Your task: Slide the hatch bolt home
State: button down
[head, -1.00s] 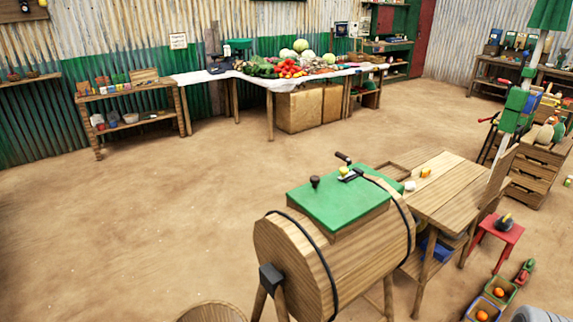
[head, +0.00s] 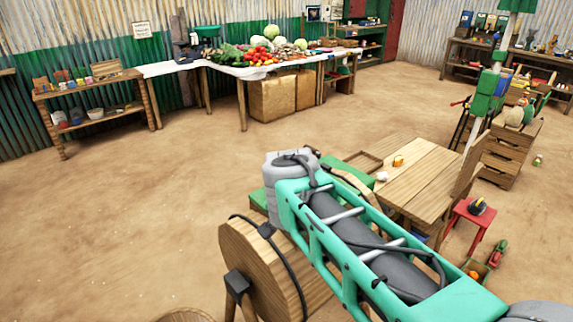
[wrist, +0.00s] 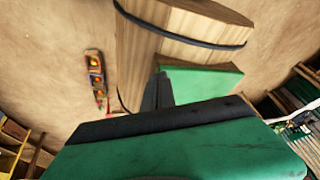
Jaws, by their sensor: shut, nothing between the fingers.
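The wooden drum (head: 262,272) with black straps stands in the lower middle of the head view. The bolt is not visible in either current view. My gripper (wrist: 158,90) is shut and empty; its dark fingers appear against the hatch and drum. I cannot tell whether they touch. The head view hides the gripper behind my arm.
A wooden table (head: 425,180) adjoins the drum on the right, with a red stool (head: 468,220) beyond it. A produce stall (head: 245,70) stands at the back. The dirt floor to the left is clear.

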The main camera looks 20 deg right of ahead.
jog(key=w+r+m+h+p, duration=0.1)
jog(key=w+r+m+h, duration=0.25)
jog(key=w+m, duration=0.6)
jog(key=w+r+m+h, duration=0.2)
jog(key=w+r+m, duration=0.4)
jog(key=m, duration=0.6)
jog(key=shift+y, duration=0.35)
jog(key=x, duration=1.1)
jog(key=shift+w+f+p, duration=0.1)
jog(key=shift+w+p, duration=0.2)
jog(key=shift+p, duration=0.1)
jog(key=shift+w+d+f+p, duration=0.2)
jog(key=shift+w+d+p, duration=0.15)
jog(key=shift+w+d, duration=0.35)
jog(key=shift+w+d+f+p, duration=0.2)
jog(key=shift+w+d+p, duration=0.2)
jog(key=shift+d, duration=0.55)
